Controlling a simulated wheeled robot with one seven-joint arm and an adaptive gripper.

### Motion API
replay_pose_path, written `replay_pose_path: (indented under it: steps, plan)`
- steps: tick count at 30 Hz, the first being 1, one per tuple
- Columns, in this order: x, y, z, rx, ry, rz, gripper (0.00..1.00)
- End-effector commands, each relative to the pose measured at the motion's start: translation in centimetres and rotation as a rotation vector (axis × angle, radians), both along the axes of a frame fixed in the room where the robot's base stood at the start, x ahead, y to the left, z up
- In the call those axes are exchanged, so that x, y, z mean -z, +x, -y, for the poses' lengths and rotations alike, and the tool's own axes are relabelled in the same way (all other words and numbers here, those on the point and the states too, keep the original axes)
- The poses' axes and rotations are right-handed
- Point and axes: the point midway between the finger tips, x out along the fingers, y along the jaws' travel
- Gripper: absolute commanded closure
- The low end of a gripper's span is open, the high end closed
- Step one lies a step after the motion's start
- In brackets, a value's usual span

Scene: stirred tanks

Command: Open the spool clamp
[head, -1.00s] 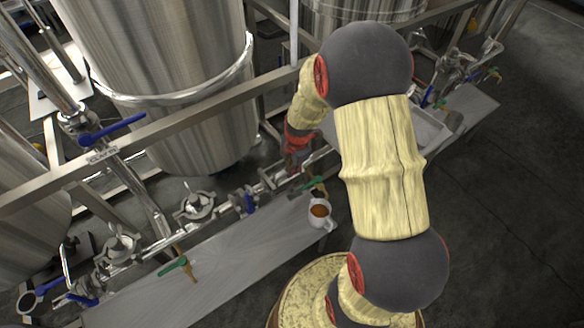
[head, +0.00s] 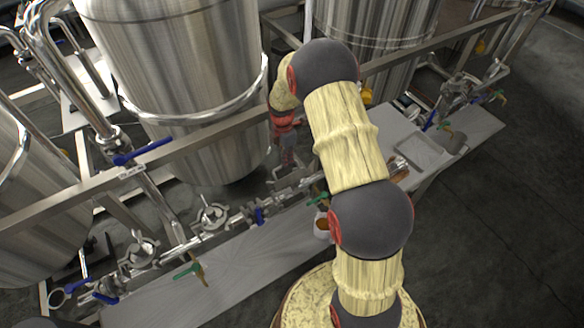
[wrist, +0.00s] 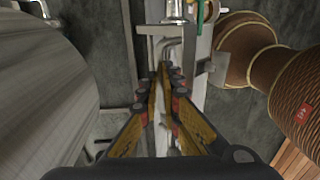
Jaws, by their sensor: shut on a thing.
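My gripper (head: 287,157) reaches down to the pipe run below the large tank, partly hidden in the head view by its own dark and red body. In the wrist view my gripper (wrist: 167,75) has its fingers drawn together on a thin, pale metal part, which appears to belong to the spool clamp (wrist: 171,50). The fingers hide most of that part. I cannot tell from these views whether the clamp is loose or closed. Similar round clamps, one of them (head: 212,216), sit further left on the pipe.
A steel tank (head: 180,90) and frame rail (head: 200,135) stand close behind the gripper. Blue-handled (head: 143,152) and green-handled valves (head: 188,270) stick out along the pipe. A mug (head: 321,229) stands on the grey shelf (head: 235,265), partly behind my arm. Dark floor (head: 500,240) is clear at right.

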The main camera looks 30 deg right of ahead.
Motion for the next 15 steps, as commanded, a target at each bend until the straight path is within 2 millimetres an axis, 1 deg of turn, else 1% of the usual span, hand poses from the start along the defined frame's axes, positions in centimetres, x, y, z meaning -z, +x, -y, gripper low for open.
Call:
replay_pose_path:
  steps: [1,7,9,10,15]
  plan:
    - [1.1,0.0,-0.2,-0.001,0.003,-0.017,1.00]
    - [1.6,2.0,-0.3,0.001,0.005,-0.025,1.00]
    - [1.7,2.4,-0.3,0.002,0.006,-0.028,1.00]
    - [1.7,2.3,-0.3,0.003,0.006,-0.029,1.00]
    - [1.8,2.1,-0.3,0.003,0.007,-0.033,0.90]
